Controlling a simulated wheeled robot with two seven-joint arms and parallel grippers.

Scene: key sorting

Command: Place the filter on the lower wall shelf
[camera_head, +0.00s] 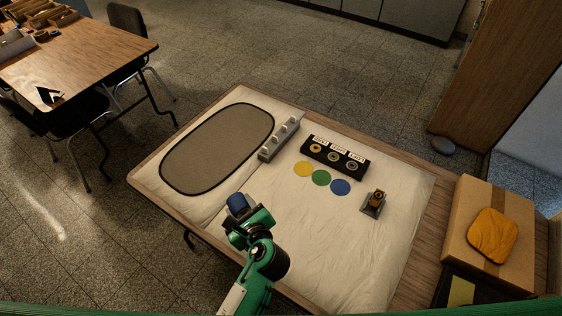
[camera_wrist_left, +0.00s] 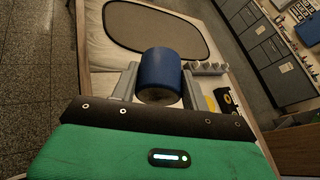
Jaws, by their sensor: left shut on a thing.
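The filter appears to be the dark blue cylinder (camera_head: 237,204) near the front left edge of the table. My left gripper (camera_head: 240,212) is shut on it. In the left wrist view the blue cylinder (camera_wrist_left: 161,75) sits between the two grey fingers of my left gripper (camera_wrist_left: 158,88), above the white cloth. I cannot tell its exact height over the cloth. No lower wall shelf can be made out in either view. My right gripper is not in view.
The table (camera_head: 150,160) holds a grey oval mat (camera_head: 217,150), a grey slotted rack (camera_head: 279,140), a black panel (camera_head: 333,155), coloured discs (camera_head: 321,178) and a small stand (camera_head: 373,205). A cardboard box (camera_head: 459,222) with an orange cloth (camera_head: 492,236) stands right. The front cloth is clear.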

